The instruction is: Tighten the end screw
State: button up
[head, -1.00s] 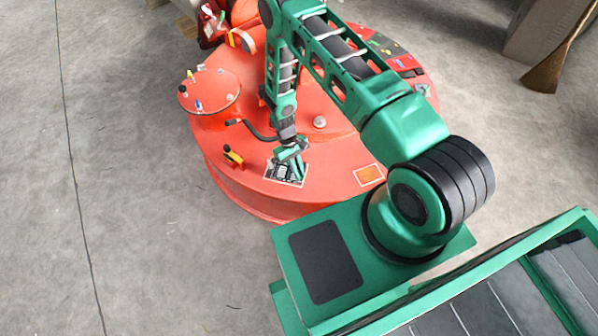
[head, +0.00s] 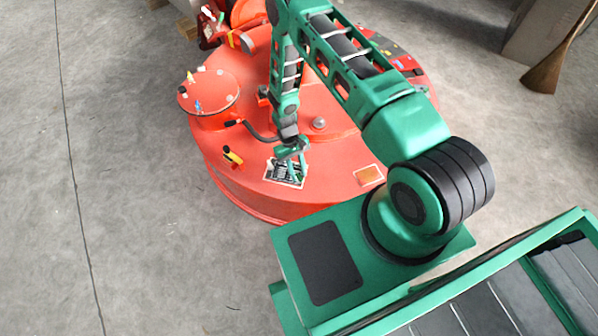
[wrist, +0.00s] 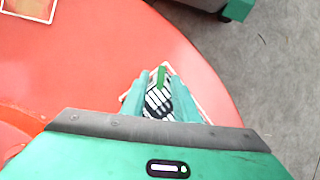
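A small black-and-white terminal block (head: 283,173) sits in a white-edged patch on top of the red round magnet (head: 330,185), near its front rim. In the wrist view the striped block (wrist: 157,101) shows between my fingers. A small green piece (wrist: 159,76) stands at its far end; I cannot tell what it is. The end screw is too small to make out. My gripper (head: 298,160) points down over the block's right part. In the wrist view my gripper (wrist: 155,92) has its two fingers apart, on either side of the block. I cannot tell whether the tips touch it.
A raised red cylinder (head: 209,92) with small coloured fittings stands on the magnet at left. A black-and-yellow fitting (head: 232,156) is left of the block. An orange label (head: 368,176) lies flat to the right. Grey floor is open at left.

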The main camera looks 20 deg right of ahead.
jog(key=shift+r, duration=0.2)
jog(key=v, duration=1)
jog(key=shift+w, duration=0.2)
jog(key=shift+r, duration=0.15)
jog(key=s+d+r+m+t, duration=0.1)
jog(key=d+r, duration=0.4)
jog(key=r, duration=0.6)
jog(key=s+d+r+m, duration=0.1)
jog(key=d+r, duration=0.4)
jog(key=r, duration=0.6)
jog(key=s+d+r+m+t, duration=0.15)
jog(key=d+r, duration=0.35)
jog(key=r, duration=0.6)
jog(key=s+d+r+m, duration=0.2)
jog(key=s+d+r, duration=0.2)
jog(key=s+r, duration=0.7)
jog(key=s+r+m+t, duration=0.1)
jog(key=s+r, duration=0.1)
jog(key=s, duration=0.5)
jog(key=s+r+m+t, duration=0.1)
jog(key=s+r, duration=0.1)
jog(key=s, duration=0.5)
jog(key=shift+a+r+y, duration=0.35)
jog(key=shift+y, duration=0.05)
